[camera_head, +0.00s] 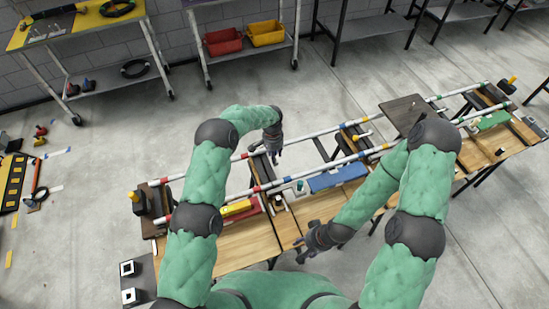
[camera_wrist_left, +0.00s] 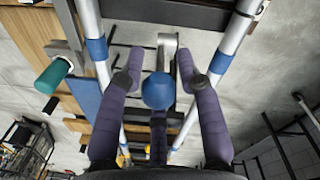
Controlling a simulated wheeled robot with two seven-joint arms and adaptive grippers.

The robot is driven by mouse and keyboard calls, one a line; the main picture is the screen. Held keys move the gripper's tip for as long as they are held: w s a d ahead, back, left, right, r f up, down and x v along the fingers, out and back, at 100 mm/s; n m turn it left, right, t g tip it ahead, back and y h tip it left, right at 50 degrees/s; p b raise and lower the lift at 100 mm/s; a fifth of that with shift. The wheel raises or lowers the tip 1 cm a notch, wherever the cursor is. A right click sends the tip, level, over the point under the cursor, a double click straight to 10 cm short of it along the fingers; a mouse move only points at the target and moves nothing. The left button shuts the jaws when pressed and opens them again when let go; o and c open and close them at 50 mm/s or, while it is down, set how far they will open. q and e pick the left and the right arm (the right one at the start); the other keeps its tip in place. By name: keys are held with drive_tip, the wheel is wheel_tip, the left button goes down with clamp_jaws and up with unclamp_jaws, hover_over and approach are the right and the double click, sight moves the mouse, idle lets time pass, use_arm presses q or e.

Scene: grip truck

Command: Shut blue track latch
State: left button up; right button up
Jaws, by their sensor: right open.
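The blue track latch shows in the left wrist view as a round blue knob (camera_wrist_left: 158,91) on a grey lever (camera_wrist_left: 167,50) between two track rails. My left gripper (camera_head: 275,154) is over the rails in the head view, and it hides the latch there. In the left wrist view its two fingers stand on either side of the blue knob, with a gap on both sides. It is open. My right gripper (camera_head: 302,250) is open and empty, low over the front edge of the wooden bench (camera_head: 245,240), away from the latch.
White rails (camera_head: 325,164) with coloured bands run along the bench. A blue box (camera_head: 337,178), a yellow block (camera_head: 236,208) and a dark plate (camera_head: 403,112) are on the bench. A green cylinder (camera_wrist_left: 52,76) stands left of the rails. Open floor (camera_head: 110,150) lies beyond.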

use_arm(q)
drive_tip(key=shift+d+f, duration=0.1)
drive_tip(key=shift+f, duration=1.25)
